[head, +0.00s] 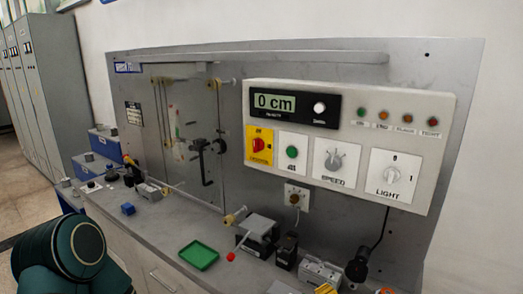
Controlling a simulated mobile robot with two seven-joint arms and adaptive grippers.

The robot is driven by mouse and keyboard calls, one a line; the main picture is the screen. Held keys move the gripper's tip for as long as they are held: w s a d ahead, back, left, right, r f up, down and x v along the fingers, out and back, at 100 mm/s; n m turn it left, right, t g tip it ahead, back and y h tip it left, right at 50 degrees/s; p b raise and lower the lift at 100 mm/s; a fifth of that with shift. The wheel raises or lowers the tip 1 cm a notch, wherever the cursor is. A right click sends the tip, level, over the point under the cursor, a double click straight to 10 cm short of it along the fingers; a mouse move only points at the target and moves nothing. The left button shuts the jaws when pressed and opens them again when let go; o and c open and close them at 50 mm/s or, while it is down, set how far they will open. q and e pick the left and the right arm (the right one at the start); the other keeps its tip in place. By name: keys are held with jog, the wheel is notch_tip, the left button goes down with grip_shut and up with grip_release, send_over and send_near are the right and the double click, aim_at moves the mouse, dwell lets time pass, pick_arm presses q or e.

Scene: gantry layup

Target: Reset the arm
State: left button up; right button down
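A dark green rounded arm link of mine (72,250) fills the lower left corner, left of the bench. Neither of my grippers shows in the head view. On the upright grey panel (330,66) a black crank-shaped arm (206,170) hangs downward beside a round black knob. The control box (352,204) at right has a display (272,102) reading "0 cm", a red knob on a yellow plate (259,145), a green button (292,152), a SPEED knob (336,160) and a LIGHT knob (391,174).
A green tray (198,255) lies on the grey bench (160,225), with a small blue block (128,209) to its left. Metal and black fixtures (259,228) crowd the front right. Blue boxes (104,141) stand at the far left. Grey cabinets (48,85) stand behind them.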

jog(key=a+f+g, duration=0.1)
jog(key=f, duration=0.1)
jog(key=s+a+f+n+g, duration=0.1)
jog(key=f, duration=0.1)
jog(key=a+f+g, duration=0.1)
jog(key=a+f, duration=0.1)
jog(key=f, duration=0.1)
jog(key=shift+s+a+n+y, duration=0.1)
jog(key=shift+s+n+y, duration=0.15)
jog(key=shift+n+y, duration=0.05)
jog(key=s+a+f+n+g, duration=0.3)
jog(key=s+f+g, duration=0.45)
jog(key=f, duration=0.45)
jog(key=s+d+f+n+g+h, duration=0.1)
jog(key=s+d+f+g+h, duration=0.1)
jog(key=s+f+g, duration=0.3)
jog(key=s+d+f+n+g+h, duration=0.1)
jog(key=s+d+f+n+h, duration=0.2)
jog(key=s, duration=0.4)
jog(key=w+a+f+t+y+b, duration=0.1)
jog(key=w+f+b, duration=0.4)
jog(key=b, duration=0.5)
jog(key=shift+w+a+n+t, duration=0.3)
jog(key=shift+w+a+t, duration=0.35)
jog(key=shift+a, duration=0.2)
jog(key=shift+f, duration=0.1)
